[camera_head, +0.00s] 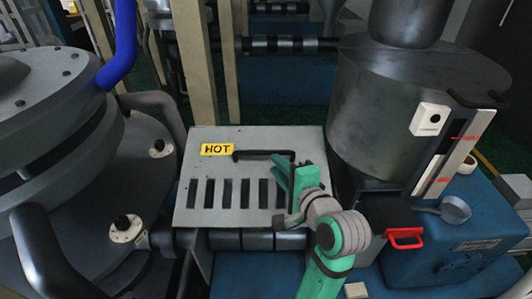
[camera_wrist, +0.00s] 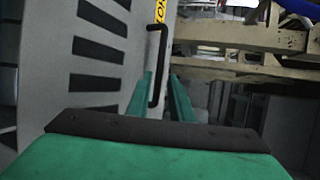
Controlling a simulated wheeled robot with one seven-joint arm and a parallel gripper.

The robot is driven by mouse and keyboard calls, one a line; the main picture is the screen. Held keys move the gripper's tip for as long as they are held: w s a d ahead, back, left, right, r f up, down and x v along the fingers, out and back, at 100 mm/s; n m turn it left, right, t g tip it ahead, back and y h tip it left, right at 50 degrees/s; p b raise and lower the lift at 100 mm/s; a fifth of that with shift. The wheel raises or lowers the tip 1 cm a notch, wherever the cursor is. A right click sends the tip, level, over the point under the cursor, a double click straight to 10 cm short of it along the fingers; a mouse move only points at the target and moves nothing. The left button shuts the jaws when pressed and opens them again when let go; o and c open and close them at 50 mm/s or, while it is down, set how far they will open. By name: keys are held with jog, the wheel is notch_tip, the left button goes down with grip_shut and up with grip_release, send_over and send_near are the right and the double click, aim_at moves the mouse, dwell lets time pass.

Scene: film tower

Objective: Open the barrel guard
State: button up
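The barrel guard (camera_head: 215,165) is a light grey cover with a row of dark slots, a yellow HOT label (camera_head: 217,149) and a black bar handle (camera_head: 262,153). It lies shut over the barrel, whose rollers show below its front edge. My green gripper (camera_head: 284,172) is at the right end of the handle, with its fingers apart. In the wrist view the handle (camera_wrist: 163,60) runs down between the two open fingers (camera_wrist: 160,92), seemingly without being clamped. The guard's slotted face (camera_wrist: 75,60) fills the left of that view. Whether a finger touches the handle I cannot tell.
A large grey round vessel (camera_head: 60,130) with a blue pipe stands left. A dark metal hopper (camera_head: 385,100) stands close right of the guard. A red handle (camera_head: 404,238) and a scoop (camera_head: 455,209) are at lower right. Beige posts (camera_head: 192,50) rise behind.

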aim_at(265, 154)
jog(key=x, duration=0.9)
jog(key=shift+w+a, duration=0.15)
jog(key=shift+w, duration=0.05)
grip_shut()
